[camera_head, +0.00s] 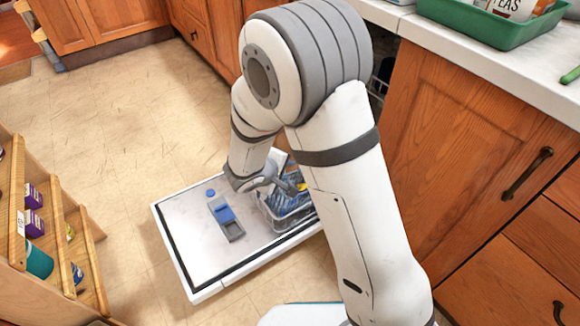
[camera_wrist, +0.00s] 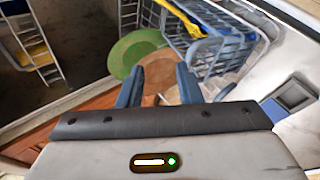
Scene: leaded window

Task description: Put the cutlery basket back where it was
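The cutlery basket (camera_head: 286,207) is a grey-blue openwork basket standing on the inner face of the open dishwasher door (camera_head: 185,235), near its right side. Something blue and yellow shows in or behind it. My arm partly covers it in the head view. In the wrist view the basket (camera_wrist: 225,50) is at the upper right, beyond and beside my right finger. My gripper (camera_wrist: 158,88) is open, with a clear gap between its fingers and nothing held. In the head view my gripper (camera_head: 285,183) is low over the door, close to the basket; I cannot tell if they touch.
A blue-and-grey dispenser (camera_head: 226,218) is set in the door. Wooden shelves (camera_head: 60,225) with small goods stand at the left. A counter (camera_head: 480,65) with a green tray (camera_head: 500,28) runs at the right. Green (camera_wrist: 135,50) and brown discs show beyond my fingers. The floor at upper left is clear.

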